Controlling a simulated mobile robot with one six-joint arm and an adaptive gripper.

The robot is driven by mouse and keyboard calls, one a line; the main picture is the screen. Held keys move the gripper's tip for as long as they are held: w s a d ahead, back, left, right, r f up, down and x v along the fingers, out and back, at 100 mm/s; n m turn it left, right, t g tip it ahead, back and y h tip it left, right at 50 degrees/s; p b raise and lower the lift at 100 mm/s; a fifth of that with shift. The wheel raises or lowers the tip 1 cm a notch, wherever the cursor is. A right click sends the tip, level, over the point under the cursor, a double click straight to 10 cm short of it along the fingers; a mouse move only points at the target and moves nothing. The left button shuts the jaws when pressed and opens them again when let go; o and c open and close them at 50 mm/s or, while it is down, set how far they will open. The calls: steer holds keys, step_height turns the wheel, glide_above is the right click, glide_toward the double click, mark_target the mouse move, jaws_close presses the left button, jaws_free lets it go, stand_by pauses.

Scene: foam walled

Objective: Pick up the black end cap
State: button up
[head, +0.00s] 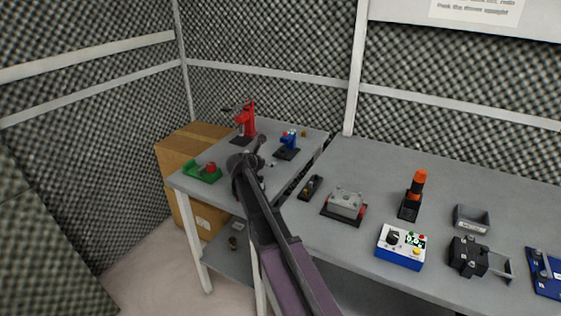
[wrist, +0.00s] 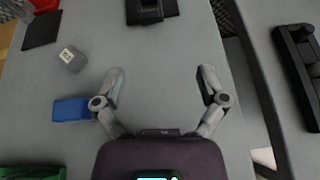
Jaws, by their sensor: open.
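My gripper (wrist: 161,80) is open and empty, pointing over bare grey tabletop in the wrist view. In the head view my gripper (head: 246,163) is above the left table, and my arm hides part of that table. I cannot make out a black end cap for certain in either view. A black base (wrist: 152,10) is ahead of the fingers at the top edge.
The left table holds a red press (head: 247,119), a blue device (head: 289,141) and a green fixture (head: 203,173). Across a gap, the right table (head: 375,165) holds a grey fixture (head: 347,201), an orange-topped stand (head: 417,184) and a blue control box (head: 401,249). Foam walls enclose the corner.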

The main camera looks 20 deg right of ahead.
mark_target(279, 154)
steer(key=shift+w+d+r+n, duration=0.15)
steer(key=shift+w+d+n, duration=0.05)
steer(key=shift+w+n, duration=0.65)
steer(key=b+x, duration=0.3)
steer(key=x, duration=0.4)
steer(key=shift+w+d, duration=0.15)
steer(key=shift+w, duration=0.05)
steer(key=shift+w+d+b, duration=0.25)
steer(key=shift+d+b, duration=0.05)
steer(key=shift+d, duration=0.15)
steer(key=shift+b+x, duration=0.9)
steer(key=shift+x, duration=1.8)
